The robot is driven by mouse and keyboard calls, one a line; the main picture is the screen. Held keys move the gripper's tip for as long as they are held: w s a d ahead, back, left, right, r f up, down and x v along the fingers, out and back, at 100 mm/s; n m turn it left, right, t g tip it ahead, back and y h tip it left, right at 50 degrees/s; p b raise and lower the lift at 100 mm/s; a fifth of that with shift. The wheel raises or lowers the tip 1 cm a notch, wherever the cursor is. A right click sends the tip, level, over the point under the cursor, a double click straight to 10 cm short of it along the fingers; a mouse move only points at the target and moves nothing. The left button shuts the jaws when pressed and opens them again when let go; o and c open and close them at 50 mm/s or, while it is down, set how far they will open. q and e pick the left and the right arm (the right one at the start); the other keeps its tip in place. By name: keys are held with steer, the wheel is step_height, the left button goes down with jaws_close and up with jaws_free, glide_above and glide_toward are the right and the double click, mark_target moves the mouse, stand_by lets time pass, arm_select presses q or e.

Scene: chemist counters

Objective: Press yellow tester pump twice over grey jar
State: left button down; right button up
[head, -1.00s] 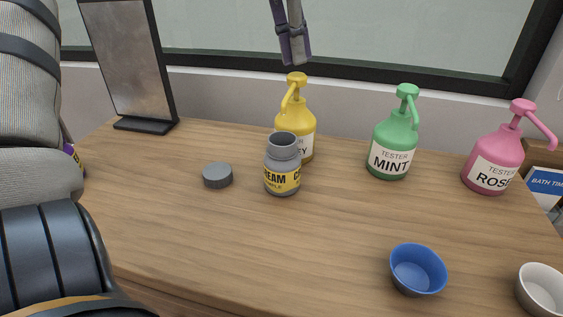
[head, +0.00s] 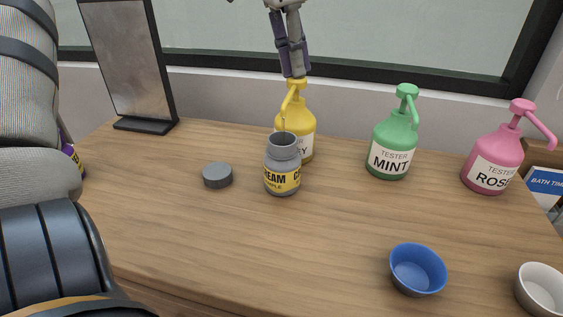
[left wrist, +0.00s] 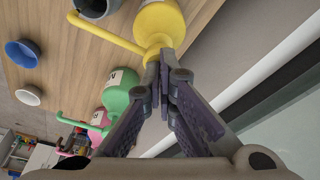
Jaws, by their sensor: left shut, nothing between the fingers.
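The yellow tester pump (head: 301,125) stands upright at the back of the counter. The open grey jar (head: 283,172), with a yellow cream label, stands in front of it under its spout and hides part of its label. My left gripper (head: 294,75) is shut and empty, pointing down with its fingertips at the top of the pump head, apparently touching it. The left wrist view shows the closed fingertips (left wrist: 163,85) against the head of the yellow pump (left wrist: 160,22), with the grey jar (left wrist: 97,8) at the top edge. My right gripper is not in view.
A grey lid (head: 217,176) lies left of the jar. Green mint (head: 394,145) and pink rose (head: 494,160) pumps stand to the right. Blue (head: 418,271) and white (head: 541,290) bowls are at the front right. A mirror (head: 129,65) stands at the back left.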

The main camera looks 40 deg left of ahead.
arm_select(q)
steer(key=shift+f, duration=0.6)
steer(key=shift+w+v, duration=0.15)
steer(key=shift+v, duration=0.65)
steer(key=shift+w+v, duration=0.1)
steer(key=shift+v, duration=0.65)
steer(key=shift+d+r, duration=0.15)
steer(key=v, duration=0.4)
steer(key=w+v, duration=0.1)
steer(key=shift+d+r, duration=0.25)
steer(key=shift+r, duration=0.3)
